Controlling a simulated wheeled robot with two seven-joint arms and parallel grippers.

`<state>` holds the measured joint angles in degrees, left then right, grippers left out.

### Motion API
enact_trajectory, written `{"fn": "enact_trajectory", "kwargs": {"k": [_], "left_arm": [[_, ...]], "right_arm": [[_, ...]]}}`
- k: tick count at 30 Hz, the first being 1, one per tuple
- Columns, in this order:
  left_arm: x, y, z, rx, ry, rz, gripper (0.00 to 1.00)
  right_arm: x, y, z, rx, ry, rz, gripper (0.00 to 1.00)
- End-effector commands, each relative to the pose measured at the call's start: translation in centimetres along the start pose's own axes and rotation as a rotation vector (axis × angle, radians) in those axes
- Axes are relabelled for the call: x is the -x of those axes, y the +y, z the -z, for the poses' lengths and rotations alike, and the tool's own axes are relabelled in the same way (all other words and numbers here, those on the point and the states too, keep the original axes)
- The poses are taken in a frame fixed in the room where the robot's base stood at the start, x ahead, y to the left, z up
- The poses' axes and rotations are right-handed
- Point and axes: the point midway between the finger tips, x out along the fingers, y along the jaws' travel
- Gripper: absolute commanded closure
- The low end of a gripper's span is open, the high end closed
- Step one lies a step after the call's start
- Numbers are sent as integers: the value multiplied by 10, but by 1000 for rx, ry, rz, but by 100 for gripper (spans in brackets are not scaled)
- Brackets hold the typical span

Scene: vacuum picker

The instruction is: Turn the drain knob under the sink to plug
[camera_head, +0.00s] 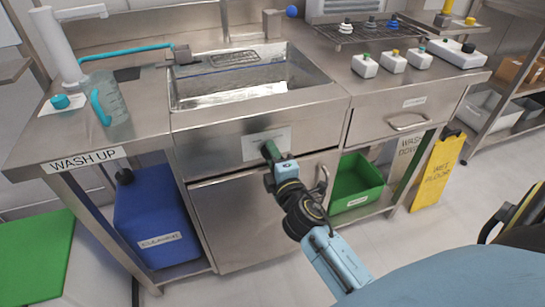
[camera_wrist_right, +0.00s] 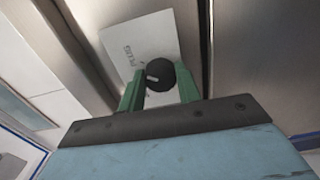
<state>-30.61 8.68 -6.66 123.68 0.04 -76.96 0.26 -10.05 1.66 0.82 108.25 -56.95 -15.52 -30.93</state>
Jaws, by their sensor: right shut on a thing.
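The drain knob (camera_wrist_right: 161,74) is a round black knob with a pale mark, seen in the right wrist view in front of a white label plate (camera_wrist_right: 140,42) with lettering that appears to read "PLUG". The plate (camera_head: 266,143) also shows on the front panel of the steel sink (camera_head: 205,146) in the head view. My right gripper (camera_wrist_right: 158,90) has its green fingers on either side of the knob, shut on it. In the head view the right gripper (camera_head: 270,151) reaches the plate and hides the knob. My left gripper is not in view.
A blue container (camera_head: 155,215) stands at left and a green bin (camera_head: 357,185) at right on lower shelves. A clear jug (camera_head: 112,100) stands on the counter. A yellow floor sign (camera_head: 437,172) stands far right.

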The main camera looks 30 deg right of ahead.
Motion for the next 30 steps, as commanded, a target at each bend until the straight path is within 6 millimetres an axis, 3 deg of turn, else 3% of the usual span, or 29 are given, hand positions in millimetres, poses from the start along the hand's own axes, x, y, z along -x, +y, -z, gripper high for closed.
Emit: {"fn": "enact_trajectory", "kwargs": {"k": [21,22,27,30], "left_arm": [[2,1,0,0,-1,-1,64],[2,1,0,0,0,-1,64],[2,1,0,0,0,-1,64],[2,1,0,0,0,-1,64]], "right_arm": [[0,0,-1,-81,-3,0,89],[0,0,-1,-81,-3,0,65],[0,0,-1,-81,-2,0,45],[0,0,-1,-80,-2,0,45]]}}
